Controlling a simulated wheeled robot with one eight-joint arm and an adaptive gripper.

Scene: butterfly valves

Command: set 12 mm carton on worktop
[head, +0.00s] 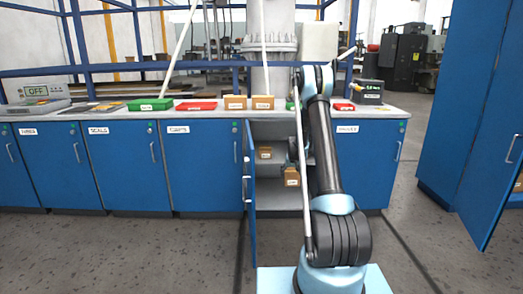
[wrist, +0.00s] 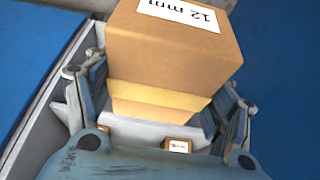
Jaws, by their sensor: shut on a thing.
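The 12 mm carton (wrist: 172,48) is a brown box with a white label, held between the fingers of my gripper (wrist: 160,105). In the head view a small brown carton (head: 291,178) at my gripper is at the open cabinet front, below worktop height; its label is too small to read there. The grey worktop (head: 215,117) runs along the top of the blue cabinets. My arm partly hides the cabinet opening and my gripper in the head view.
Another carton (head: 264,153) is inside the open cabinet. The blue door (head: 250,185) stands open to the left of my arm. On the worktop are two cartons (head: 235,102), a green box (head: 150,104), a red tray (head: 196,106) and a dark device (head: 367,92). A tall blue cabinet (head: 465,100) stands at right.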

